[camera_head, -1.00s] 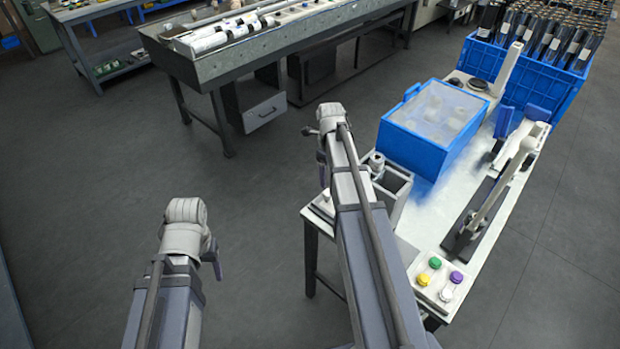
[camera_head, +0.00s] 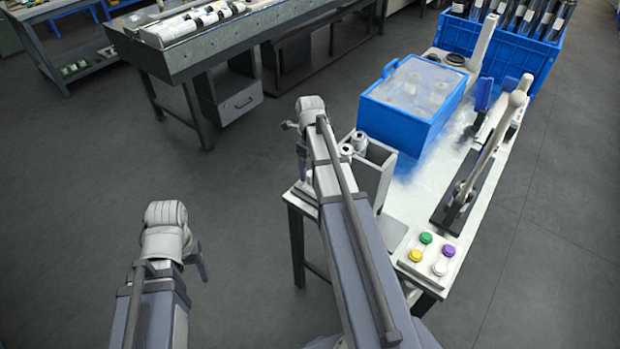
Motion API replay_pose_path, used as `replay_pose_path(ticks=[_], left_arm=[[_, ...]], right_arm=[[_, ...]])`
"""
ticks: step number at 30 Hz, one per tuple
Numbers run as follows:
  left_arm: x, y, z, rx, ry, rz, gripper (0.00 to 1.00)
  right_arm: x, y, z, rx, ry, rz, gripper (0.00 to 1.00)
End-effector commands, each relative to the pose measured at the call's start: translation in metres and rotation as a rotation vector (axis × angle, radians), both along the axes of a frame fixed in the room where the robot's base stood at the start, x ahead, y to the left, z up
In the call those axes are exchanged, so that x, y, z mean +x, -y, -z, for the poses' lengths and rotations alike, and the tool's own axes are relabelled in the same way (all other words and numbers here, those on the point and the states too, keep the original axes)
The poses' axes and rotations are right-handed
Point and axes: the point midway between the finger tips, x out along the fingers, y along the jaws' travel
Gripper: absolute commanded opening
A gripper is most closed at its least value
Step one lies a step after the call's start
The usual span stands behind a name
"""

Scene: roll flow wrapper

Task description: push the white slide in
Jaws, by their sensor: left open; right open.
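A white slide-like part (camera_head: 503,118) lies at the right side of the white workbench (camera_head: 405,205), beside a blue upright piece and a pale lever arm. I cannot tell for certain that it is the task's slide, nor how far it sticks out. My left gripper (camera_head: 200,262) hangs over the floor at lower left, well apart from the bench. My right gripper (camera_head: 302,158) is at the bench's left edge, left of a grey open bin (camera_head: 372,175), apart from the white part. Both grippers are open and look empty; their fingertips are mostly hidden by my wrists.
A blue box (camera_head: 398,129) with a translucent top stands mid-bench. A blue crate (camera_head: 505,50) of dark bottles is behind. A panel (camera_head: 436,258) with coloured buttons is at the front. A grey table (camera_head: 200,62) stands at the back left. The floor between is clear.

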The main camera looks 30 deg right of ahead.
Motion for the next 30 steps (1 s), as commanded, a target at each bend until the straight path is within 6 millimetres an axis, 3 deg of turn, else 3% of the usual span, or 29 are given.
replay_pose_path(ticks=[3,13,30], left_arm=[[0.0001,0.0,0.0129,0.0,0.0,0.0,0.65],[0.0001,0.0,0.0128,0.0,0.0,0.0,0.65],[0.0001,0.0,0.0128,0.0,0.0,0.0,0.65]], right_arm=[[0.0001,0.0,0.0129,0.0,0.0,0.0,0.7],[0.0,0.0,0.0127,0.0,0.0,0.0,0.69],[0.0,0.0,0.0128,0.0,0.0,0.0,0.05]])
